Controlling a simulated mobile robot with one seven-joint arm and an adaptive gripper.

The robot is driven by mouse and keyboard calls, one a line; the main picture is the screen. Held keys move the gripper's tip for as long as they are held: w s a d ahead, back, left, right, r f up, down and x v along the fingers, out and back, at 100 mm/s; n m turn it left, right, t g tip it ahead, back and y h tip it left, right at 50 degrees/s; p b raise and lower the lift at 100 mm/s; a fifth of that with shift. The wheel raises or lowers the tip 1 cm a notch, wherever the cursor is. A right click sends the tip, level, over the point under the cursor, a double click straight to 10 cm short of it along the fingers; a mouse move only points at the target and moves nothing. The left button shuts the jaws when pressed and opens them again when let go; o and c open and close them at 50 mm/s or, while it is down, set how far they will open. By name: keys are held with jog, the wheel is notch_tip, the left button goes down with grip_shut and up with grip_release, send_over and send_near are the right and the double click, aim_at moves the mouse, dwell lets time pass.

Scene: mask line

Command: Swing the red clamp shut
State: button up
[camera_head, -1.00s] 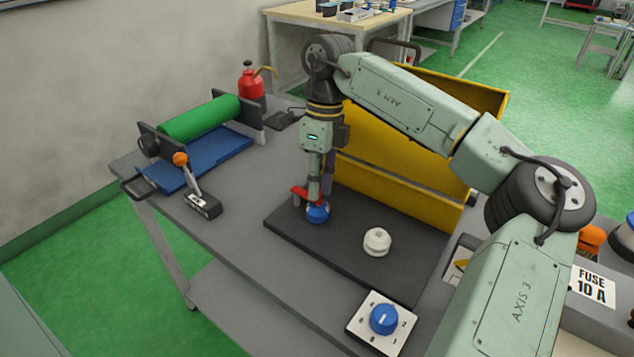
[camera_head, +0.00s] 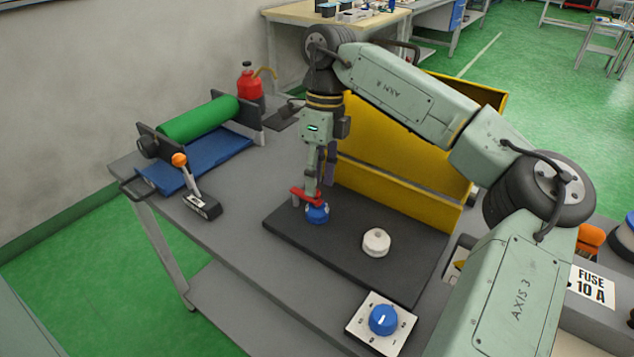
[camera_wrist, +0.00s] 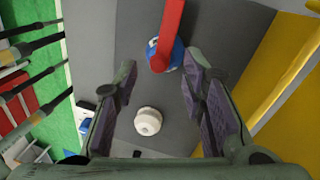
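The red clamp (camera_head: 304,195) stands at the far left part of the dark board (camera_head: 347,270). Its red bar (camera_wrist: 172,28) reaches over a round blue part (camera_head: 317,214), and in the wrist view its end overlaps that blue part (camera_wrist: 178,55). My gripper (camera_head: 318,188) points down just above the clamp and partly hides it. In the wrist view my gripper (camera_wrist: 160,65) is open, its two fingers spread with the bar's end showing between the tips. I cannot tell whether a finger touches the bar.
A white spool-like piece (camera_head: 376,242) stands on the board. A yellow bin (camera_head: 400,190) rises close behind my gripper. A blue dial (camera_head: 383,319), an orange-knobbed lever (camera_head: 180,160) and a green roller (camera_head: 200,119) are around. The bench between lever and board is clear.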

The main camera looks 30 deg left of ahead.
notch_tip(320, 180, up, 10)
jog(key=w, duration=0.2)
jog(key=shift+a+r, duration=0.15)
dwell(0.4)
